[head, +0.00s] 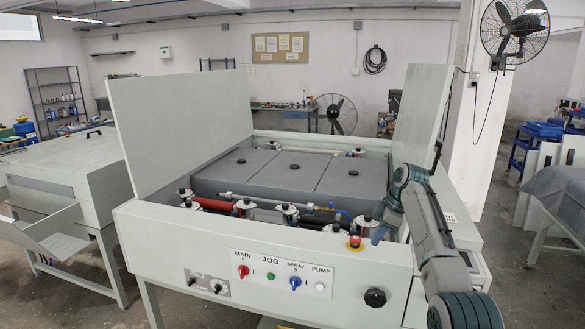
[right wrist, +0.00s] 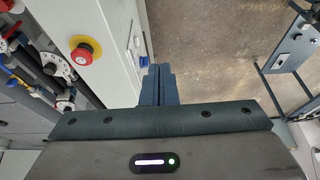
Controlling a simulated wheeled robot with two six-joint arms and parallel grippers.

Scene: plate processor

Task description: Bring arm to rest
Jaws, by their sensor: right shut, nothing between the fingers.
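My right arm reaches up from the lower right of the head view and bends over the front right corner of the plate processor (head: 210,226). My right gripper (head: 379,236) hangs there beside the red and yellow emergency stop button (head: 354,242). In the right wrist view the gripper (right wrist: 157,72) has its two fingers together with nothing between them. The emergency stop button (right wrist: 85,52) is left of the fingers there, apart from them. My left gripper is not in view.
The processor's left lid panel (head: 180,100) and right lid panel (head: 420,120) stand raised. A black knob (head: 375,297) sits on the front panel near my right arm. In the right wrist view, bare floor (right wrist: 205,45) lies beyond the machine's edge.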

